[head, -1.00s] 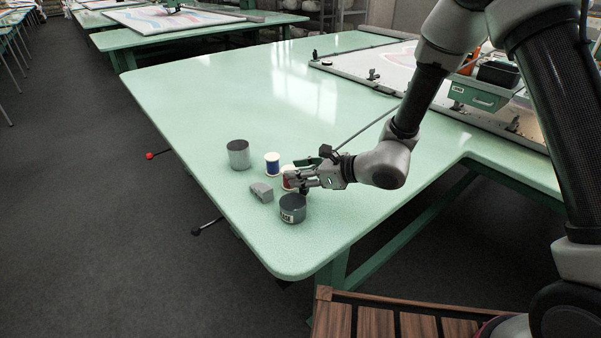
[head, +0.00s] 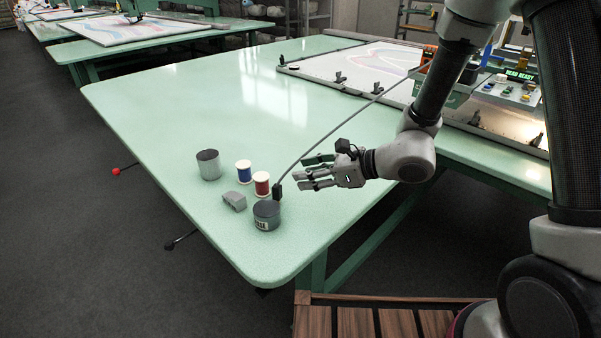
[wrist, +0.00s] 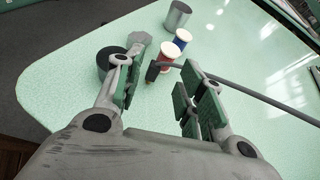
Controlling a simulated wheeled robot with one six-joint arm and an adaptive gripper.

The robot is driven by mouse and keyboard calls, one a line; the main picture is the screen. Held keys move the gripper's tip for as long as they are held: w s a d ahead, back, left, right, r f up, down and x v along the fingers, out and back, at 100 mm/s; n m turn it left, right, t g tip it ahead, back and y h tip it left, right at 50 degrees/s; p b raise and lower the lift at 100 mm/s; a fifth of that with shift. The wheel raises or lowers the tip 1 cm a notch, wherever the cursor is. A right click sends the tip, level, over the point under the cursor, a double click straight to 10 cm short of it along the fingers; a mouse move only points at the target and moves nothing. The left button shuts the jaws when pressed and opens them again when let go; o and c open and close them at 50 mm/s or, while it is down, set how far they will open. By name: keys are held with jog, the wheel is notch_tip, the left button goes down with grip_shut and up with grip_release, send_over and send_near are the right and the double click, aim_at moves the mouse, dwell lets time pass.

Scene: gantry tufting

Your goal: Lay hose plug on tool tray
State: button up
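The hose plug (head: 278,192) is a small black block on the end of a thin grey hose (head: 340,124). In the head view it stands just behind the dark round tin, near the red spool. In the wrist view the plug (wrist: 152,73) shows beyond my fingers, clear of them. My gripper (head: 304,174) is open and empty over the table, right of the plug. Its spread fingers (wrist: 165,52) also show in the wrist view. I cannot tell for sure which thing is the tool tray.
Near the plug are a dark tin (head: 267,215), a red spool (head: 262,186), a blue spool (head: 244,172), a grey cylinder (head: 209,165) and a grey block (head: 235,201). The green table (head: 190,115) is clear behind them. A framed panel (head: 355,70) lies at the back right.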

jog(key=s+d+r+n+g+h, duration=0.2)
jog(key=s+d+r+n+g, duration=0.2)
jog(key=s+d+r+n, duration=0.75)
jog(key=s+d+r+n+h, duration=0.1)
jog(key=s+d+n+h, duration=0.1)
jog(key=d, duration=0.6)
jog(key=s+d+r+n+t+h, duration=0.1)
jog(key=d+n+h, duration=0.3)
jog(key=d, duration=0.4)
jog(key=shift+s+n+t, duration=0.3)
jog(key=shift+s+n, duration=0.15)
jog(key=shift+s, duration=0.15)
jog(key=d+r+n+t+h, duration=0.1)
jog(key=d, duration=0.2)
jog(key=s+d+r+h, duration=0.1)
jog(key=d+r+h, duration=0.1)
jog(key=d, duration=0.2)
jog(key=d+r+n+t+h, duration=0.1)
jog(key=d+r, duration=0.1)
jog(key=d, duration=0.2)
jog(key=shift+s+n+t, duration=0.3)
jog(key=shift+s, duration=0.1)
jog(key=shift+c, duration=1)
